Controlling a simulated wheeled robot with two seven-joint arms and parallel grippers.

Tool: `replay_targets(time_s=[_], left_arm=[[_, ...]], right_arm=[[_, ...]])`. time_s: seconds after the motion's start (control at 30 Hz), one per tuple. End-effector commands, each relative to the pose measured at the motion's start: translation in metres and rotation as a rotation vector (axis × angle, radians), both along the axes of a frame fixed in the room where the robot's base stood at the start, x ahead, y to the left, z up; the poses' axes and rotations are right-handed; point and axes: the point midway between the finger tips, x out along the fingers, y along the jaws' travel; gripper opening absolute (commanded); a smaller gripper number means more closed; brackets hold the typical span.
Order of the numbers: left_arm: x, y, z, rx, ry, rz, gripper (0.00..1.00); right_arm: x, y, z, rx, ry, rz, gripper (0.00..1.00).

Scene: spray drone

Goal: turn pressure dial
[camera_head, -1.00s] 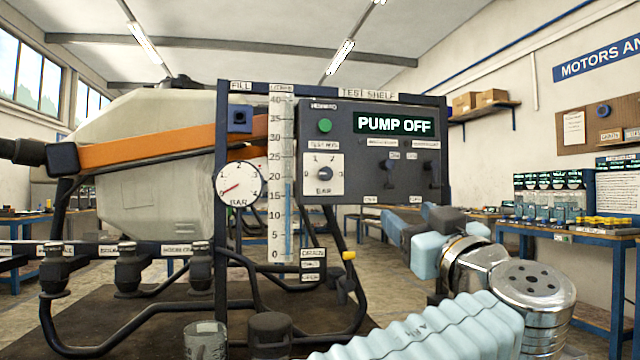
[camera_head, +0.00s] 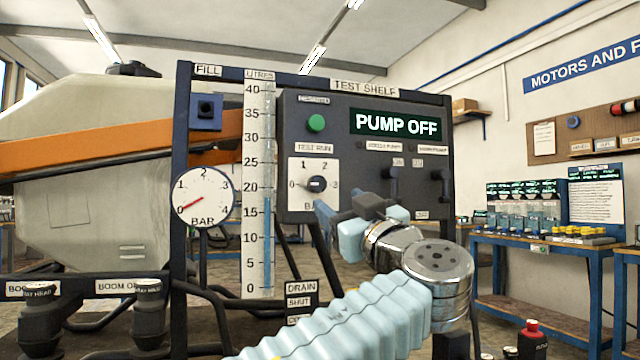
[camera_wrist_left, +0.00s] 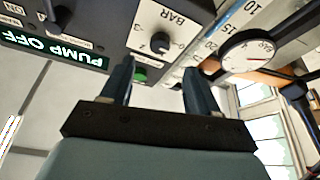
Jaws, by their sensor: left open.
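The pressure dial (camera_head: 316,184) is a dark round knob on a white plate marked 0 to 3 and BAR, on the grey control panel. The head view does not show clearly where its pointer sits. My left gripper (camera_head: 328,212) is just below and in front of the dial, open and empty, and seems apart from it. In the left wrist view, the dial (camera_wrist_left: 161,43) appears upside down, between and beyond the two spread fingertips of my left gripper (camera_wrist_left: 158,62). My right gripper is not in view.
The display (camera_head: 397,124) reads PUMP OFF. A green button (camera_head: 316,123) is above the dial, and switches (camera_head: 393,184) are to its right. The round gauge (camera_head: 203,198) has its red needle near 0. A litre tube (camera_head: 258,230) stands left of the panel.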

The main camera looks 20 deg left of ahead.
Motion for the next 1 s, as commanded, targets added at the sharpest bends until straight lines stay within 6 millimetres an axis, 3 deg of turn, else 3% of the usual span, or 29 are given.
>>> replay_targets(time_s=[0.2,0.4,0.77,0.8,1.0], left_arm=[[0.036,0.031,0.022,-0.002,0.001,0.002,0.60],[0.055,0.047,0.031,0.000,0.001,0.001,0.60],[0.060,0.051,0.032,0.000,0.000,0.000,0.60],[0.060,0.051,0.032,0.000,0.000,0.000,0.59],[0.060,0.051,0.032,0.000,0.000,0.000,0.28]], right_arm=[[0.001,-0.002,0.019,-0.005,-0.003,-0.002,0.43],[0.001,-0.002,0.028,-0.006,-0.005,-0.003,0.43],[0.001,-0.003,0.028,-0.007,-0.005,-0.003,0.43],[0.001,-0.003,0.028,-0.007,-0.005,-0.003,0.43],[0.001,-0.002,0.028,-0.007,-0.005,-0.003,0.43]])
